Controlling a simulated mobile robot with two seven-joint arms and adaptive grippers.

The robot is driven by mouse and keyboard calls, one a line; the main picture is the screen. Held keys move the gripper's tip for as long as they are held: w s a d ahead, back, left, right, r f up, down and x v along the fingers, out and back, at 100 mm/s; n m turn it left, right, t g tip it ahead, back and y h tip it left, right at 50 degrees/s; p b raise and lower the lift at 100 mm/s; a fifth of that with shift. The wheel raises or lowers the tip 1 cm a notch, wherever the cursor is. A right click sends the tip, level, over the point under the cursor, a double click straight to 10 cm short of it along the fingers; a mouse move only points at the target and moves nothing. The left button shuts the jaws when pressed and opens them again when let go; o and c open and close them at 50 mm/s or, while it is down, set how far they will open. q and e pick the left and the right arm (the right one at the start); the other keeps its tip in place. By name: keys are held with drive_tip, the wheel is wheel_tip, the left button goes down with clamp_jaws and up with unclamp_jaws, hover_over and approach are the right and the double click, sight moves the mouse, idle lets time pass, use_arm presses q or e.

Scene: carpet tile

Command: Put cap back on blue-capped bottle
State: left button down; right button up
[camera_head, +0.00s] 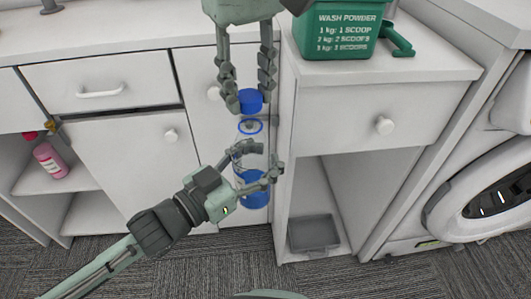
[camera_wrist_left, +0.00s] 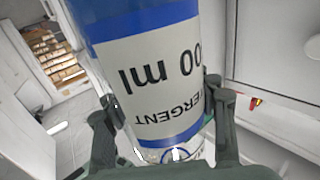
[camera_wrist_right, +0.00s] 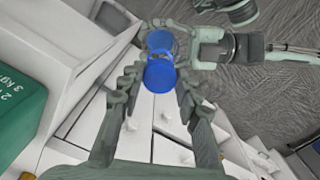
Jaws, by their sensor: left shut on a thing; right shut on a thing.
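The blue-capped bottle (camera_head: 255,197) is a clear bottle with blue bands, a white label and a blue ring at its neck. It stands roughly upright in the head view, held in the air before the cabinet. My left gripper (camera_head: 257,163) is shut around its body. In the left wrist view the bottle's label (camera_wrist_left: 155,85) fills the middle. The blue cap (camera_head: 250,101) is held by my right gripper (camera_head: 248,95), shut on it from above. The cap sits just above the bottle neck with a small gap. In the right wrist view the cap (camera_wrist_right: 159,76) partly hides the bottle.
A green wash powder box (camera_head: 337,35) stands on the counter, right of my right gripper. A pink bottle (camera_head: 49,161) is on a shelf at left. A grey bin (camera_head: 313,233) lies in the open lower compartment. A washing machine (camera_head: 487,192) is at right.

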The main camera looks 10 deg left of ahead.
idle(0.6)
drive_tip(key=shift+f, duration=0.85)
drive_tip(key=shift+f, duration=0.6)
